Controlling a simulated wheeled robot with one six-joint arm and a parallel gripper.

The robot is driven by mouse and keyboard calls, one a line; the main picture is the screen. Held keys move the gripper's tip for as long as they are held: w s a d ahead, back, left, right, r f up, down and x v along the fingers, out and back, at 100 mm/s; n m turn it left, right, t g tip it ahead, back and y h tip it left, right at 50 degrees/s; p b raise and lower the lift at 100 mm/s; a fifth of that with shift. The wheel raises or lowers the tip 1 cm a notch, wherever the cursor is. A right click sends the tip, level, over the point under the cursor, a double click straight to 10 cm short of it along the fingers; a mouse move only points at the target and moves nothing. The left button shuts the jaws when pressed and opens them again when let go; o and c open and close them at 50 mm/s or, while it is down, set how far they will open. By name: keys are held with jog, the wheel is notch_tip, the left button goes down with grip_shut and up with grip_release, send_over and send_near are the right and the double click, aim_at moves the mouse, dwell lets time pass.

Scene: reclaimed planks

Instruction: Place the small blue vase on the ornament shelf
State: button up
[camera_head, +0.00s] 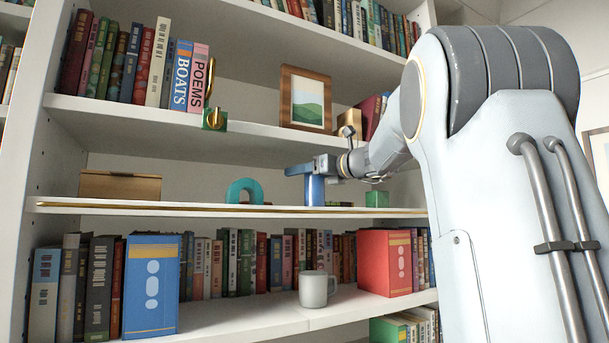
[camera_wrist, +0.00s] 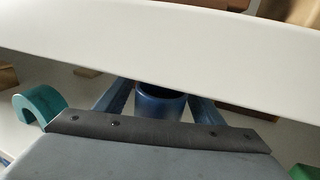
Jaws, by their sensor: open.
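The small blue vase (camera_head: 315,191) stands upright on the middle shelf with a gold strip along its front edge (camera_head: 120,207), which looks like the ornament shelf. It is right of a teal arch (camera_head: 244,190) and left of a small green block (camera_head: 377,199). My gripper (camera_head: 302,169) is at the vase's upper part. In the wrist view, the vase (camera_wrist: 160,104) sits between my two blue fingers, which are open on either side of it. Its lower part is hidden there by my gripper's body, and I cannot tell whether the fingers touch it.
A wooden box (camera_head: 120,187) stands at the shelf's left. The shelf above (camera_wrist: 120,40) runs close over my gripper. A framed picture (camera_head: 306,99) and a green block with a gold hook (camera_head: 213,119) stand up there. A grey mug (camera_head: 316,289) stands below.

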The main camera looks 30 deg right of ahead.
jog(key=b+v, duration=0.3)
jog(key=v, duration=0.9)
jog(key=shift+b, duration=0.35)
jog(key=shift+a, duration=0.15)
